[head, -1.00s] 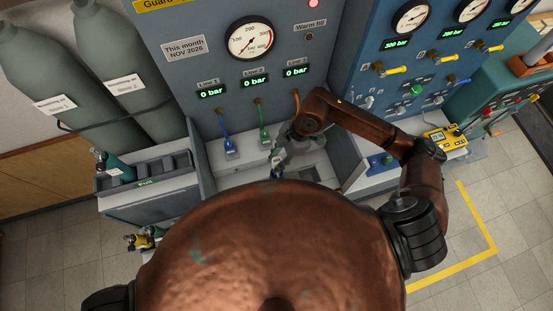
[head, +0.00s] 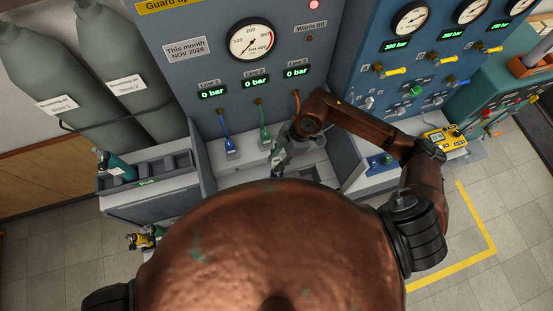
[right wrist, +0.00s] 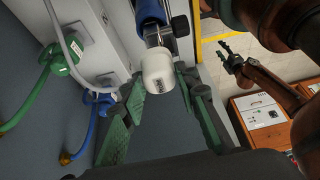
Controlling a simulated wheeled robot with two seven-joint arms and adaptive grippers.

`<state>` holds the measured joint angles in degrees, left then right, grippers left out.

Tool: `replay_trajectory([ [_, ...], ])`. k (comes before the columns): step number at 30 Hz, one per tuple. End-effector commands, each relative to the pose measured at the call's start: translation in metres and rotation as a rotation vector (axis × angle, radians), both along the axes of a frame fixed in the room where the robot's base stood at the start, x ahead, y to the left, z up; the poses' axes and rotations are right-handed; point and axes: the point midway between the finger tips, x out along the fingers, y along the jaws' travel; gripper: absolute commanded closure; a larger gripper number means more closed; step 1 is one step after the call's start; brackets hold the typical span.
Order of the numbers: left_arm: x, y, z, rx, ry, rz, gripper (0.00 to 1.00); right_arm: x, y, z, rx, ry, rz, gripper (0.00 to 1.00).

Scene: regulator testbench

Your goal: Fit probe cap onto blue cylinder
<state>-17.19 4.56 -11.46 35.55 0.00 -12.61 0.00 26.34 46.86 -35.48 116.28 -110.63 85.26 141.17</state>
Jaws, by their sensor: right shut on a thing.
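My right gripper (head: 280,158) is low in front of the panel in the head view, small and partly hidden by my own body. In the right wrist view, its green-padded fingers (right wrist: 160,90) are on either side of a white probe cap (right wrist: 158,70) and shut on it. The cap lies in line with the metal neck of the blue cylinder (right wrist: 150,12), whose upper part leaves the frame. I cannot tell whether the cap is fully seated. My left gripper (right wrist: 230,54) shows in the right wrist view, apart from these, with its fingers open and empty.
Blue (head: 230,146) and green (head: 265,138) hose connectors hang at the panel beside the right gripper. A grey rack (head: 148,205) stands at the left with a teal cylinder (head: 118,166). A yellow device (head: 444,138) lies near my right arm.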

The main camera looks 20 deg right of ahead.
Motion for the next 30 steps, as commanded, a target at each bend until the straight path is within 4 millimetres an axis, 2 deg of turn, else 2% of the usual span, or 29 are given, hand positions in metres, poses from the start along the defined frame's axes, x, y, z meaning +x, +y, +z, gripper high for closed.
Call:
replay_trajectory([
  [30, 0.0, 0.0, -0.006, 0.0, 0.001, 0.0, 0.6, 0.0, 0.0, -0.012, 0.001, -0.001, 0.0, 0.97],
])
